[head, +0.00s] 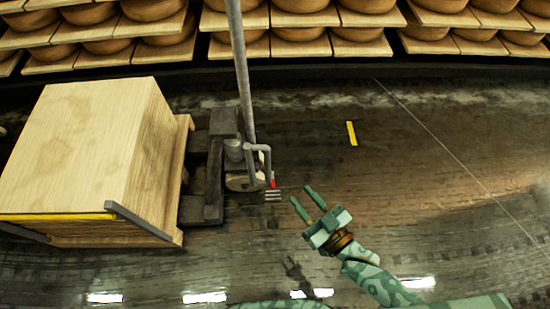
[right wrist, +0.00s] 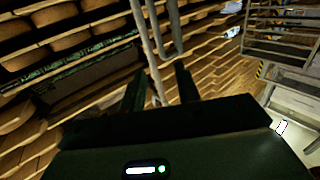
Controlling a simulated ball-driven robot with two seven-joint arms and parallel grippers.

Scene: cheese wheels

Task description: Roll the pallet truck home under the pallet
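The pallet truck (head: 212,180) is a dark, low body with a grey loop handle (head: 268,160) and a red spot beside it. It stands against the right side of the wooden pallet (head: 184,140), which bears a big pale wooden box (head: 85,135). How far its forks reach under is hidden. My right gripper (head: 302,195) is open and empty, a little right of the handle and apart from it. In the right wrist view, grey bars (right wrist: 172,30) show beyond the spread fingers (right wrist: 160,85). My left gripper is not in view.
Shelves of cheese wheels (head: 300,40) line the back. A yellow floor mark (head: 351,133) lies on the wet dark floor, which is clear to the right. A grey bar (head: 140,221) runs along the pallet's front corner.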

